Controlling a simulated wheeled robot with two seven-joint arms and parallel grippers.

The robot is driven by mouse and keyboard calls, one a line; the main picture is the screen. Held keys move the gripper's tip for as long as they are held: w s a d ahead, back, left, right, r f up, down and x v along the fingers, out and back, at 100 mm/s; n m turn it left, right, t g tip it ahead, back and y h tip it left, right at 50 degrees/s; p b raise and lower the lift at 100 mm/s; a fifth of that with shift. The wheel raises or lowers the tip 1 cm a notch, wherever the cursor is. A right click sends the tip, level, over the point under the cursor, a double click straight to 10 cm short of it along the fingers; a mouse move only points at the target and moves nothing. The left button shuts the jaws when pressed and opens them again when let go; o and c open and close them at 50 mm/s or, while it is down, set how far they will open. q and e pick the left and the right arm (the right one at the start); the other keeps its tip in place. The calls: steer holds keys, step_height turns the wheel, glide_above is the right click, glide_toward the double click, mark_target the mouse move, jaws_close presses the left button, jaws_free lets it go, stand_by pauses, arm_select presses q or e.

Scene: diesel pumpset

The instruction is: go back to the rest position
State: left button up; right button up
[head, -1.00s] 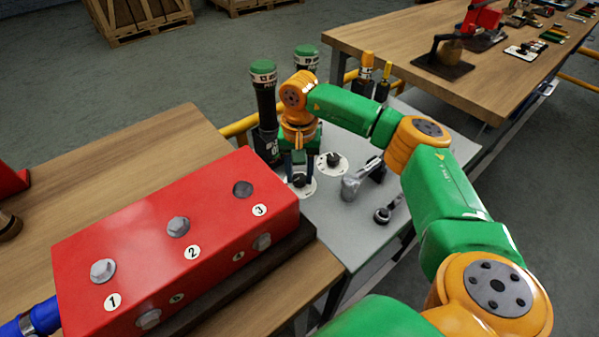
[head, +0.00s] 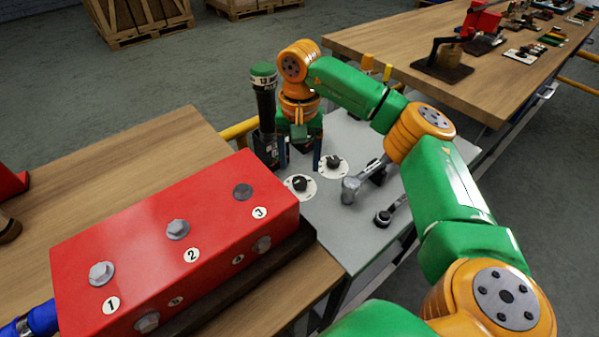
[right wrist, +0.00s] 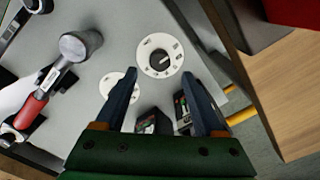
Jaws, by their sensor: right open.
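My right gripper (head: 300,157) hangs over the back of the grey cart top, its two dark fingers apart with nothing between them. In the right wrist view the open fingers (right wrist: 165,105) reach over the cart top beside a white round dial with a black knob (right wrist: 160,57). My right arm reaches in from the lower right, bent over the cart. My left gripper is outside the views; only a blue piece shows at the lower left edge.
A red block (head: 150,240) with numbered bolts stands on the wooden table (head: 110,170). On the cart (head: 335,235) are two dials, a grey-headed tool (head: 352,188), a small ratchet-like tool (head: 385,215) and a green-capped dark cylinder (head: 264,95). Another workbench (head: 400,45) stands behind.

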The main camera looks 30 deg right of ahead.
steer(key=shift+r, duration=0.8)
